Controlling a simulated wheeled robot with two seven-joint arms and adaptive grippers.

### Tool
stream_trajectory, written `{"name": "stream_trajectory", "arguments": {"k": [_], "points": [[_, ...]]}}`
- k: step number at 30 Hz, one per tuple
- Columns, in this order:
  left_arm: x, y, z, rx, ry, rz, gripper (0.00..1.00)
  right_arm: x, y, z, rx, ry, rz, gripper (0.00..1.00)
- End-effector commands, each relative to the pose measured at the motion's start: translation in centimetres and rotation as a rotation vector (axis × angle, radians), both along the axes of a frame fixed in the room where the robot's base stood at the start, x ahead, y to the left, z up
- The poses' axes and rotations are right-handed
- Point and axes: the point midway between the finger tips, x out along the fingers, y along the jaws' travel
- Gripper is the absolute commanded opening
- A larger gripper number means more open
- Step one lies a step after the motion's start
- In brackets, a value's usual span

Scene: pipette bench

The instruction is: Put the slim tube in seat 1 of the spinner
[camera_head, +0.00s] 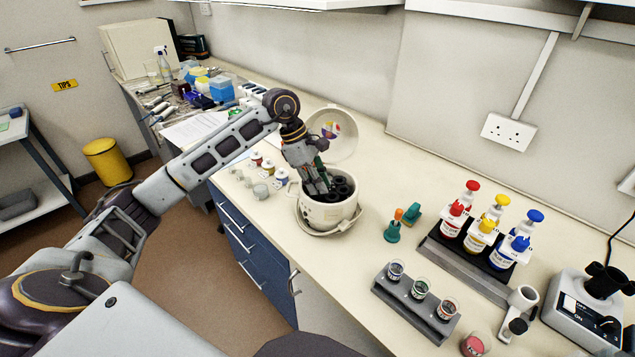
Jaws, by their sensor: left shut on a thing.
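The spinner (326,219) is a round white pot on the bench, with dark seats inside. Its pale lid (345,146) stands open behind it, with a coloured disc on the inner face. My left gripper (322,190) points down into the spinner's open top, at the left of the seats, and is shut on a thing. That thing is most likely the slim tube, but the fingers hide it and I cannot make it out. I cannot tell which seat it is over or whether it touches one. My right gripper is not in view.
A grey rack with three small cups (413,302) stands at the front right. Behind it are red, yellow and blue bottles (491,231) on a stand. Small jars (261,190) stand left of the spinner. A green-and-orange tool (393,229) stands right of it, with clear bench between.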

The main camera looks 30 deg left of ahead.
Motion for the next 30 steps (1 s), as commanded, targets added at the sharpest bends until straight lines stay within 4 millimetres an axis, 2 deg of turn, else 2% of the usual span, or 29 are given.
{"name": "stream_trajectory", "arguments": {"k": [4,5,10,17,22,24,30], "points": [[0.0,0.0,0.0,0.000,0.000,0.000,0.04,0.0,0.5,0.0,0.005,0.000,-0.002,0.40],[0.0,0.0,0.0,0.000,0.000,0.000,0.20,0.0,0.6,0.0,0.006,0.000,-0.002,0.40],[0.0,0.0,0.0,0.000,-0.001,0.000,0.42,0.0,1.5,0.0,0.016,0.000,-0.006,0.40],[0.0,0.0,0.1,0.000,-0.001,0.002,0.42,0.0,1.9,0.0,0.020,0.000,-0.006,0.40],[0.1,0.1,0.1,0.000,-0.001,0.002,0.42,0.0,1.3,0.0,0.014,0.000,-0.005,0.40],[0.0,0.1,0.1,0.000,-0.001,0.002,0.42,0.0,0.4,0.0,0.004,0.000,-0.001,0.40],[0.0,0.3,0.6,0.000,-0.001,0.002,0.42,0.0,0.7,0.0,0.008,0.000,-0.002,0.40]]}}
